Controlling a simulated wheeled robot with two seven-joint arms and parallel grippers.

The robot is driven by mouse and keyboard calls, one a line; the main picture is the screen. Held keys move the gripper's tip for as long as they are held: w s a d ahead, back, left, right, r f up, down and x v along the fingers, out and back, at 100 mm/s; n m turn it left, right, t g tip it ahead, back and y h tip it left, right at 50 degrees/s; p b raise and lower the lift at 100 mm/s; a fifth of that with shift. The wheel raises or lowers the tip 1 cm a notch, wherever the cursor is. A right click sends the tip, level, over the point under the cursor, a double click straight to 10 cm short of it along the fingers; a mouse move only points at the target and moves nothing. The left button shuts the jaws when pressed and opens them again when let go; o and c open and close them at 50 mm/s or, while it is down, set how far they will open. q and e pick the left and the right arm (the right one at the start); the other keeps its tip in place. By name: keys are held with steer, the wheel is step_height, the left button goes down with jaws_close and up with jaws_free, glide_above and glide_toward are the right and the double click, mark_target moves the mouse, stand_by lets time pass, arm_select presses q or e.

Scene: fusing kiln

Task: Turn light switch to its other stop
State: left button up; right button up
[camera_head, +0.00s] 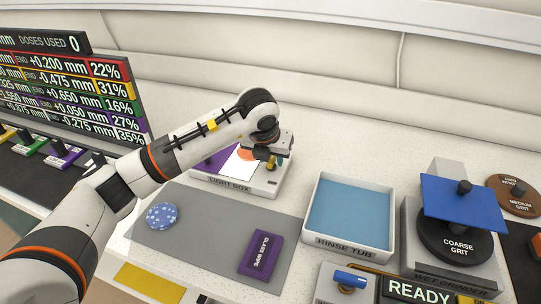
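The light box (262,187) is a low white box at the centre, with its name on the front edge. Purple and orange pieces show on its bright white top, partly covered by my arm. A small yellow switch (271,165) stands at the right end of the box. My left gripper (270,155) is right at the switch, over the box, and hides part of it. I cannot tell whether the fingers touch the switch or how far they are apart. My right gripper is not in view.
A grey mat (205,235) in front holds a blue speckled disc (162,215) and a purple glass wipe (261,255). The rinse tub (345,243) stands to the right, then the wet grinder (455,275). A dose display (70,85) is at the left.

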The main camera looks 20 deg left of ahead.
arm_select(q)
steer(key=b+v, duration=0.1)
steer(key=v, duration=1.1)
steer(key=shift+b, duration=0.4)
